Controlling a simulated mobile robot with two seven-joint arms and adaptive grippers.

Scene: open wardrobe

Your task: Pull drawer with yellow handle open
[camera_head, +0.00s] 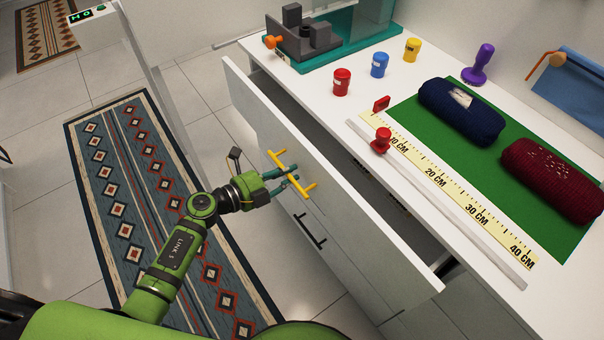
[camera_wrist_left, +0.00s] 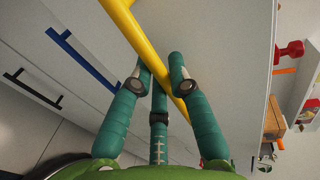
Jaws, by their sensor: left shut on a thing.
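The white drawer (camera_head: 330,172) with the yellow handle (camera_head: 309,189) stands pulled out from the white cabinet, with a dark gap showing behind its front. My left gripper (camera_head: 290,174) is shut on the yellow handle, near its middle. In the left wrist view the yellow handle (camera_wrist_left: 134,28) runs as a slanted bar between the green fingers (camera_wrist_left: 160,72). The inside of the drawer is mostly hidden by its front and the countertop. My right gripper is not in view.
A black handle (camera_head: 309,231) and, in the wrist view, a blue handle (camera_wrist_left: 82,58) sit on lower fronts. The white countertop (camera_head: 440,100) holds red, blue and yellow pots, a ruler and two knitted rolls on a green mat (camera_head: 540,215). A patterned rug (camera_head: 125,160) lies left.

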